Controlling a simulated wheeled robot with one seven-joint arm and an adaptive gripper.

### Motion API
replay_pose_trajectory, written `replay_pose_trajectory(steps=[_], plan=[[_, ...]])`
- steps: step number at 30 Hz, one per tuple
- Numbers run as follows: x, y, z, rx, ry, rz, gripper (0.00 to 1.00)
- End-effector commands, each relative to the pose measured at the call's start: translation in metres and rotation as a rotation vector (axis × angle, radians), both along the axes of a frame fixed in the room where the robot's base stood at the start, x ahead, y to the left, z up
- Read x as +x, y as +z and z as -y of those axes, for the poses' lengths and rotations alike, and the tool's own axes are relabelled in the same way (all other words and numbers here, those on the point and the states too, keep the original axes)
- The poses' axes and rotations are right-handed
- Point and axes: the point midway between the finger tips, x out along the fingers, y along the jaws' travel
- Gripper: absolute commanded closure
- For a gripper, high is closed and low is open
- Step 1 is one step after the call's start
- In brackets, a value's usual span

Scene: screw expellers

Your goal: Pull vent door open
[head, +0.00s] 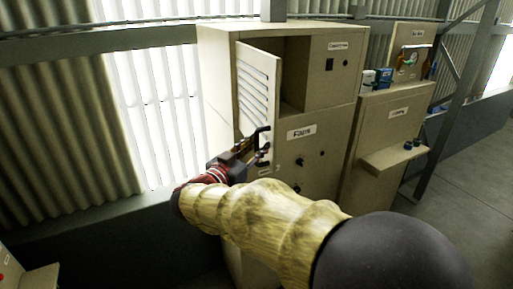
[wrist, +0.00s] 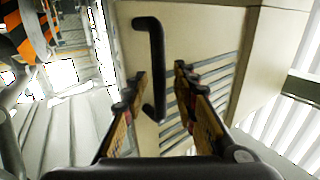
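The vent door (head: 257,92), a pale louvred panel, stands swung open on the upper left of a beige cabinet (head: 325,140). An open compartment shows beside it. In the wrist view the door (wrist: 190,25) fills the middle, with slats on its right part. Its black bar handle (wrist: 156,60) runs lengthwise ahead of my gripper (wrist: 160,78). The two fingers are apart, one on each side of the handle's lower part; I cannot tell whether either touches it. In the head view my gripper (head: 264,142) is at the door's lower edge, and the handle is hard to make out.
The cabinet front has knobs (head: 299,162) and labels below the compartment. A second beige cabinet (head: 392,125) with a projecting shelf stands to the right. Corrugated wall and a ledge (head: 120,225) lie to the left. Grey floor is open at the far right.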

Motion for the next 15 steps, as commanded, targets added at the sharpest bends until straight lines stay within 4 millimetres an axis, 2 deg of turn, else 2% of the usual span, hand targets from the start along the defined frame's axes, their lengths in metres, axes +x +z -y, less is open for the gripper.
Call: replay_pose_trajectory(steps=[7,15], plan=[[-0.012,0.001,-0.01,0.0,0.003,0.001,0.72],[-0.056,0.0,-0.042,0.0,0.005,0.0,0.72]])
